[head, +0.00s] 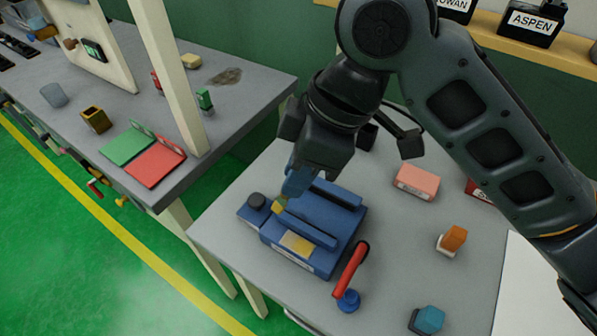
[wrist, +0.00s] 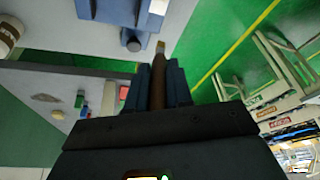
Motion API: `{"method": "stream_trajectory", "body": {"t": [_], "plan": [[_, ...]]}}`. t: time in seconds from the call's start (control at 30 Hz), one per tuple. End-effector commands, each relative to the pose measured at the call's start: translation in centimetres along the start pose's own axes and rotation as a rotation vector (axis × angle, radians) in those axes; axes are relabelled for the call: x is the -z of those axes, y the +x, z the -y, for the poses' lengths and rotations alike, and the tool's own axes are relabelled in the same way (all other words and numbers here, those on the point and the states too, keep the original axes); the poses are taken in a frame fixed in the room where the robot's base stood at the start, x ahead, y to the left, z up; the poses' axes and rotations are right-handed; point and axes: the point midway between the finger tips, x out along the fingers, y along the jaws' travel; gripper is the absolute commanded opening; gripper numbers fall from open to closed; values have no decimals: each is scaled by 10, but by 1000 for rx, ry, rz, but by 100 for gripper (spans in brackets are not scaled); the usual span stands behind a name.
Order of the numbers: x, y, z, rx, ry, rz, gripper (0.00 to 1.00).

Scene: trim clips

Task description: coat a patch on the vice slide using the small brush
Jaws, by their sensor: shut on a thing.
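The blue vice (head: 325,222) stands on the grey table, with a yellow patch (head: 297,243) on its near top face. A red-gripped handle (head: 351,266) with a blue knob is at its near right. My gripper (head: 296,183) points down over the vice's far left part, its fingers shut on the small brush. The brush's yellowish tip (head: 279,204) shows just below the fingers, close over the vice; I cannot tell whether it touches. In the wrist view the brush's brown handle (wrist: 155,86) sits between the two fingers, and part of the vice (wrist: 105,10) shows at the top.
A pink block (head: 416,182), an orange-topped block (head: 453,240) and a teal block (head: 429,319) lie right of the vice. A bench (head: 240,90) with red and green plates stands at the left, across a floor gap. My arm covers the table's back right.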

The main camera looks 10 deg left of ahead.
Motion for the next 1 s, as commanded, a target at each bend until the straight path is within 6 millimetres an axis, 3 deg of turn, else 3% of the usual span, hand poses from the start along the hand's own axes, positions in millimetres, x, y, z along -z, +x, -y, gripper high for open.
{"method": "stream_trajectory", "body": {"t": [1.0], "plan": [[-3,9,0,-1,-1,0,0]]}}
